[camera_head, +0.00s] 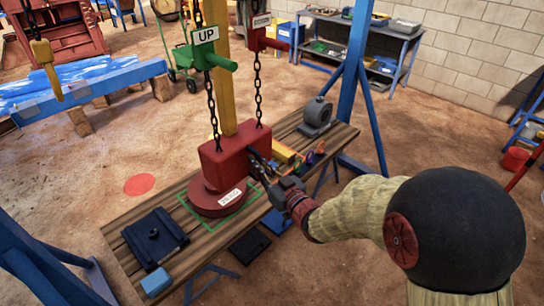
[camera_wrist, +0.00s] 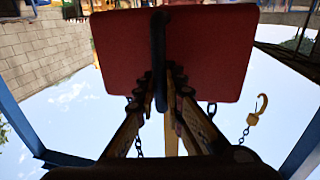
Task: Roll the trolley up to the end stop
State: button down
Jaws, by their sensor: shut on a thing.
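A red block (camera_head: 232,158) stands in front of a yellow post (camera_head: 222,85), above a round red disc (camera_head: 216,198) with a white label, on the wooden bench. My gripper (camera_head: 268,172) reaches in from the right and is at the block's right side. In the wrist view, the red block (camera_wrist: 205,55) fills the top and my gripper (camera_wrist: 160,85) is shut on a dark upright handle (camera_wrist: 159,50) in front of it. I cannot make out an overhead trolley or an end stop in either view.
Green UP (camera_head: 206,52) and red (camera_head: 264,38) chain handles hang above the block. A grey machine part (camera_head: 317,115) and a dark plate (camera_head: 154,238) lie on the bench (camera_head: 130,205). A blue frame leg (camera_head: 350,60) stands at right. A yellow hook (camera_wrist: 258,108) hangs in the wrist view.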

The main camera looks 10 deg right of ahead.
aim_at(243, 161)
jog(key=shift+s+a+f, duration=0.2)
jog(key=shift+s+a, duration=0.55)
jog(key=shift+a, duration=0.35)
jog(key=c, duration=1.9)
grip_release()
jog(key=shift+s+a, duration=0.1)
jog(key=shift+s, duration=0.05)
jog(key=shift+r, duration=0.15)
jog(key=shift+s+d, duration=0.3)
jog(key=v, duration=1.1)
